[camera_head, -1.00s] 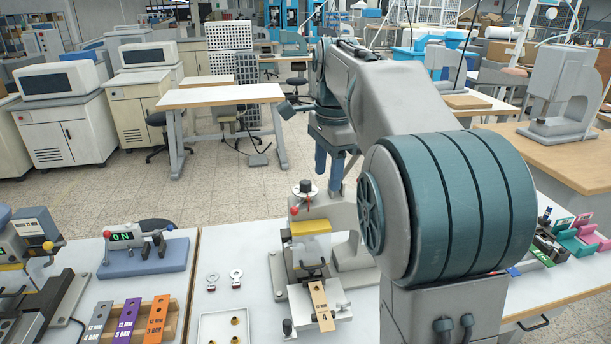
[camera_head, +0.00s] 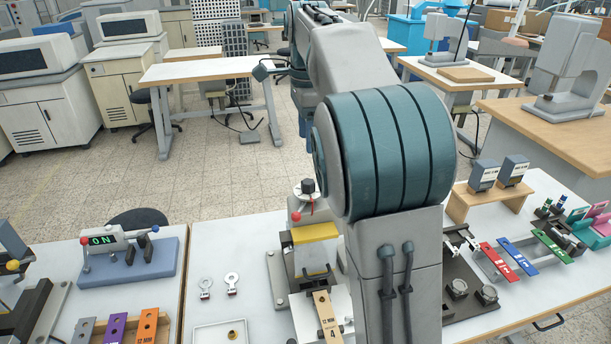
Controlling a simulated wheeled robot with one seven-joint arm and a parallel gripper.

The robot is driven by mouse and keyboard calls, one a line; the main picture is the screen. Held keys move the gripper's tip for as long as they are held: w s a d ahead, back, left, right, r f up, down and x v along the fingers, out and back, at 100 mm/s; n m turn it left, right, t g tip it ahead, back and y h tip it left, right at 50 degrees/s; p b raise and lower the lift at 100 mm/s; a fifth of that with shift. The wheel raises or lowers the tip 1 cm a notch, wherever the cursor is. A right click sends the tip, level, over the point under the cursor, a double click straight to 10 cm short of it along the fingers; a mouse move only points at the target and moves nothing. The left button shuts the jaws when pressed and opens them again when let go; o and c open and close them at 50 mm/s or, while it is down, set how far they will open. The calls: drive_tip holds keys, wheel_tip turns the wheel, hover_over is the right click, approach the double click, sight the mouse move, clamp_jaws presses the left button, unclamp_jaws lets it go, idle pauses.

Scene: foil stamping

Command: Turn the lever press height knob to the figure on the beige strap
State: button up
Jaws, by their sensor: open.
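The lever press (camera_head: 314,235), with a yellow block on its front, stands on the white table right of the picture's middle. A black knob (camera_head: 308,186) sits on top above a pale round dial; its figures are too small to read. A red-balled lever (camera_head: 297,216) is beside it. The beige strap (camera_head: 324,305) lies at the press's front, marked "12 MM" and "4". My gripper (camera_head: 305,124) is mostly hidden behind my arm, with only a blue part showing. It appears beyond the press and higher in the picture, apart from the knob.
Red, blue and green straps (camera_head: 515,257) lie right of my arm.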

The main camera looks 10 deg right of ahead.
sight(308, 181)
wheel_tip(308, 181, down, 12)
drive_tip(key=shift+d+r, duration=0.1)
idle(0.4)
drive_tip(key=c, duration=1)
drive_tip(key=shift+o, duration=0.2)
